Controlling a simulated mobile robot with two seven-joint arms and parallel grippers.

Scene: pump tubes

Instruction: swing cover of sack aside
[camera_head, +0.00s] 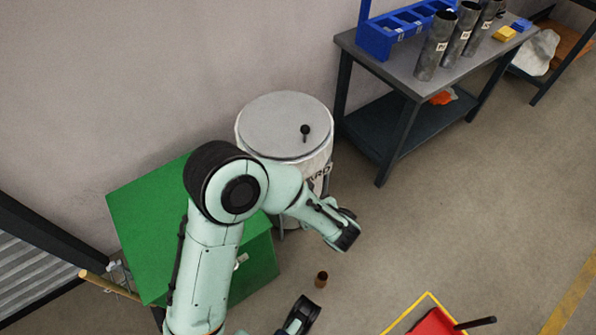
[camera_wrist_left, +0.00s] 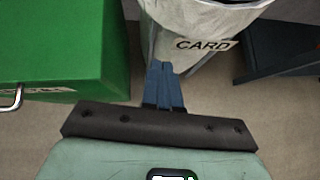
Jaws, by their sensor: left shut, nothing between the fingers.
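The sack (camera_head: 318,165) is white with a CARD label and stands in a round frame by the wall. Its cover (camera_head: 280,118), a flat grey disc with a black knob (camera_head: 305,130), lies over the top. In the left wrist view, the sack (camera_wrist_left: 190,20) is ahead, its label facing me; the cover is not seen there. My left gripper (camera_head: 347,236) is in front of the sack, to the right and below cover level. Its blue fingers (camera_wrist_left: 163,78) are shut and empty. A dark end of my right arm (camera_head: 300,315) shows at the bottom; its fingers cannot be made out.
A green cabinet (camera_head: 150,205) stands left of the sack. A grey workbench (camera_head: 400,75) with a blue rack (camera_head: 400,28) and several dark tubes (camera_head: 436,47) stands to the right. A small brown cup (camera_head: 321,279) and a red item (camera_head: 435,323) are on the floor.

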